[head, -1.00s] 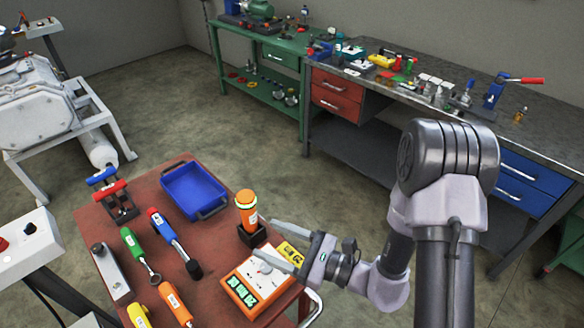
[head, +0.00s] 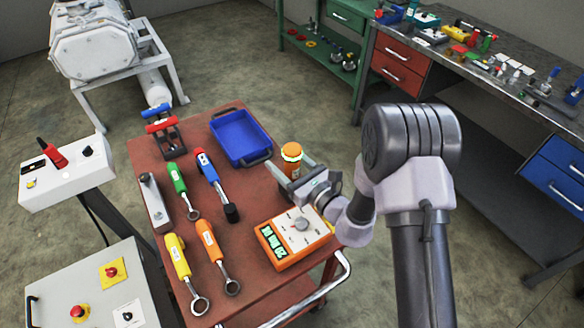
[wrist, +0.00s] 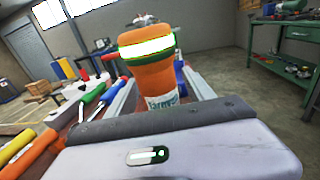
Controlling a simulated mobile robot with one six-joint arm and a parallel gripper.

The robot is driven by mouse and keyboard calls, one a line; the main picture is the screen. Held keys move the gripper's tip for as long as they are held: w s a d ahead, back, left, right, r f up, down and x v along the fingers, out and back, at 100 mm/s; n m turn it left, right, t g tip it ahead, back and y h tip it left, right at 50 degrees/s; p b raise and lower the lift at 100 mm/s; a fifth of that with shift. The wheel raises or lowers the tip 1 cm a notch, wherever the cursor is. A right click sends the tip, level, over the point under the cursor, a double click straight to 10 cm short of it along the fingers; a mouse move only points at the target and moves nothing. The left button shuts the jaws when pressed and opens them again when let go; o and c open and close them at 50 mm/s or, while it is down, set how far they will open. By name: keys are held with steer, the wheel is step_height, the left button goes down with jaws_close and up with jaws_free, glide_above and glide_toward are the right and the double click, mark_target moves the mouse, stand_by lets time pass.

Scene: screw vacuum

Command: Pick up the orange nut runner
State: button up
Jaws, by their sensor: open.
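The orange nut runner (head: 291,154) stands upright near the cart's right edge, with a lit white-green band near its top. In the wrist view the nut runner (wrist: 152,75) fills the upper middle, with a white label low on its body. My gripper (head: 287,166) is open, its fingers one on either side of the nut runner; it also shows in the wrist view (wrist: 157,80). I see a gap between the right finger and the body; I cannot tell whether the left one touches. The lower end and its holder are hidden by my gripper.
The red cart top (head: 200,138) holds a blue tray (head: 240,138), an orange control box (head: 293,236) beside my wrist, and several coloured wrenches, including a blue one (head: 212,175). A grey workbench (head: 440,60) stands behind on the right. Floor between them is clear.

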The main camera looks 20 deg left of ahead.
steer(key=shift+w+a, duration=0.15)
jaws_close()
